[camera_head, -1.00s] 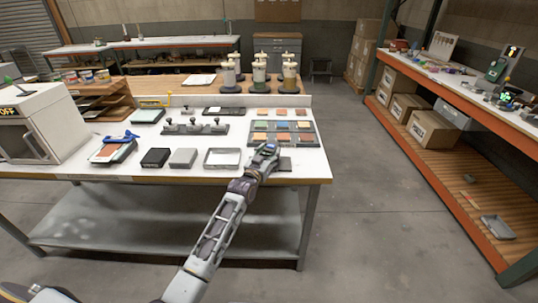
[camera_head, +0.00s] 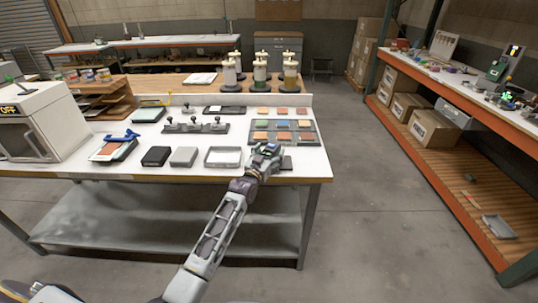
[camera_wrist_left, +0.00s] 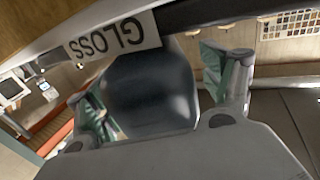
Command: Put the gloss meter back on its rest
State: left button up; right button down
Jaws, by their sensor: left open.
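My left gripper (camera_head: 266,150) is over the front right part of the white table, beside a dark flat pad (camera_head: 286,163). In the left wrist view its two green-padded fingers (camera_wrist_left: 160,92) are apart. A dark rounded body, which looks like the gloss meter (camera_wrist_left: 150,88), lies between them. The right-hand finger stands clear of it; I cannot tell whether the left-hand one touches. A white label reading GLOSS (camera_wrist_left: 115,40) shows upside down just beyond the body. Whether the body sits fully on its rest is hidden. My right gripper is out of view.
A panel of coloured tiles (camera_head: 315,139) lies just behind the gripper. The floor right of the table is clear.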

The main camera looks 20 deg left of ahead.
pick_arm(q)
jog(key=shift+r, duration=0.2)
jog(key=shift+s+f, duration=0.1)
jog(key=shift+s, duration=0.3)
jog(key=shift+s+a, duration=0.2)
jog(key=shift+s, duration=1.05)
jog(key=shift+s+a, duration=0.15)
jog(key=shift+s, duration=1.05)
jog(key=s, duration=0.6)
jog(key=shift+a, duration=0.3)
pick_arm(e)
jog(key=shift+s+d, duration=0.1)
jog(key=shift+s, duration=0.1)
pick_arm(q)
jog(key=shift+s, duration=0.1)
